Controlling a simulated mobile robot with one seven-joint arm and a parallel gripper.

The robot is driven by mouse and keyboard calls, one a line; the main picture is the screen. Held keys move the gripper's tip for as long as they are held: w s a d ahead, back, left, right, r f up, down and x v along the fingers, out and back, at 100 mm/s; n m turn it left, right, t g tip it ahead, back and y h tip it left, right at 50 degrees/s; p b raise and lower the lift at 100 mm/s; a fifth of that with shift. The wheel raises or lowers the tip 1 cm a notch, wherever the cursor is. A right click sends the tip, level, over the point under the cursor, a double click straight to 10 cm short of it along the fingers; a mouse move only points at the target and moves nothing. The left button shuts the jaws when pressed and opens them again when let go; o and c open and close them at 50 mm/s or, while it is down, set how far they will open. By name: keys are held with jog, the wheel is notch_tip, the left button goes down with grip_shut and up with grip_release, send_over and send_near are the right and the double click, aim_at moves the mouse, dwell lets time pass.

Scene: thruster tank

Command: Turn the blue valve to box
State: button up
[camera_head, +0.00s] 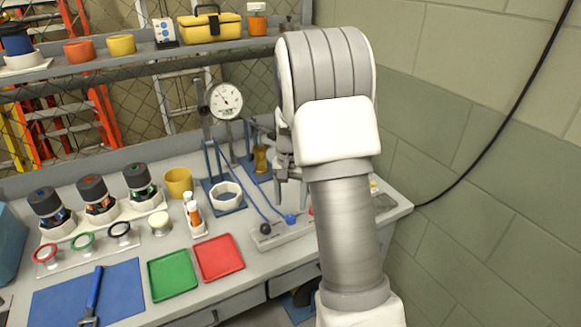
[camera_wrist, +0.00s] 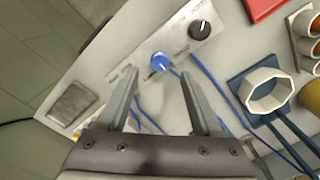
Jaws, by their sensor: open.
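The blue valve is a small round knob (camera_wrist: 160,62) with a pale pointer mark, on a light grey panel (camera_wrist: 181,47). In the wrist view it lies just beyond and between the fingertips of my gripper (camera_wrist: 158,76). The jaws are open and hold nothing. The pointer mark faces the lower right there. Labels are printed around the knob, too small to read. In the head view the blue knob (camera_head: 291,218) shows on the panel at the bench's right part, below my gripper (camera_head: 284,178), which my arm partly hides.
A black knob (camera_wrist: 200,29) sits beside the blue one on the panel. Blue cables (camera_wrist: 207,80) run near the right finger. A white octagonal ring (camera_head: 226,196) on a blue stand and a dial gauge (camera_head: 226,101) are close by. A red tray (camera_head: 220,258) lies in front.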

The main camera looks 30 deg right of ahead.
aim_at(290, 217)
notch_tip(290, 217, up, 12)
jog(key=p, duration=0.1)
jog(key=shift+r, duration=0.1)
dwell(0.4)
